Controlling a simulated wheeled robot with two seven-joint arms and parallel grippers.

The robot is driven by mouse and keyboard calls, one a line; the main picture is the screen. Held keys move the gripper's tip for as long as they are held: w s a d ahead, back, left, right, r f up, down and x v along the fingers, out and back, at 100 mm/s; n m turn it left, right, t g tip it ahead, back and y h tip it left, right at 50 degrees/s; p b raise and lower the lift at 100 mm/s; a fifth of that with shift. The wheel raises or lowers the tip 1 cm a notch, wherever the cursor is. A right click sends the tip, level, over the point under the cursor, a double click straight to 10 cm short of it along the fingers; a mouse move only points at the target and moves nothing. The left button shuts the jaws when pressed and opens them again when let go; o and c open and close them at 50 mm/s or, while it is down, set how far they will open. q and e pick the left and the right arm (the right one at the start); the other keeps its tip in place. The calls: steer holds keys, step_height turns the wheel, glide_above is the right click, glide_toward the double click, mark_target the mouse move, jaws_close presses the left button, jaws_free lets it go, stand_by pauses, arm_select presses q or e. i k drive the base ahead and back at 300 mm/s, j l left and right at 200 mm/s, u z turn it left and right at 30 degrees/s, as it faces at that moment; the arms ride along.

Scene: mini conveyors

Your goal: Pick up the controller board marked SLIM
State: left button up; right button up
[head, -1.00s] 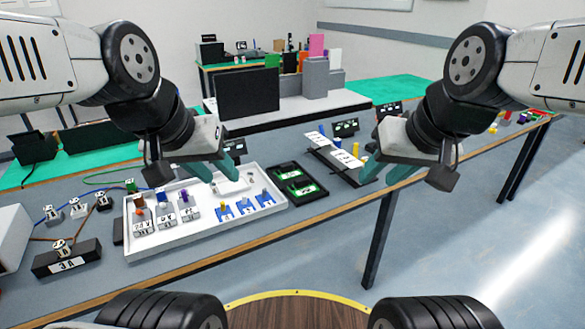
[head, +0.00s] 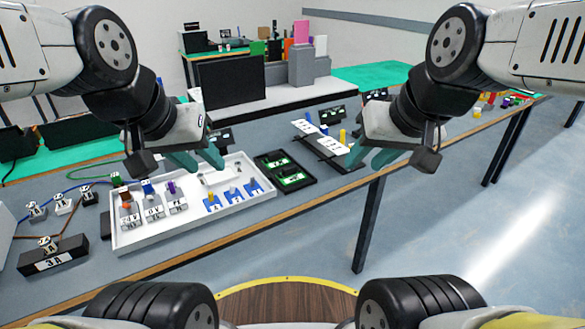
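Two green boards lie in a black two-part tray (head: 314,182) on the table, right of the white tray. The far green board (head: 275,161) and the near green board (head: 292,177) carry light markings too small to read, so I cannot tell which is marked SLIM. My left gripper (head: 208,168) is open and empty, above the far part of the white tray and left of the black tray. My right gripper (head: 361,167) is open and empty, to the right of the black tray, near a dark stand with white cards.
The white tray (head: 118,240) holds several labelled grey blocks and blue pieces. A black box marked 3A (head: 52,262) stands at the left. A black monitor (head: 232,82) stands on a bench behind.

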mark_target(275, 160)
steer(key=i+l+u, duration=0.3)
steer(key=i+u, duration=0.15)
steer(key=i+l+u, duration=0.5)
steer(key=k+j, duration=0.05)
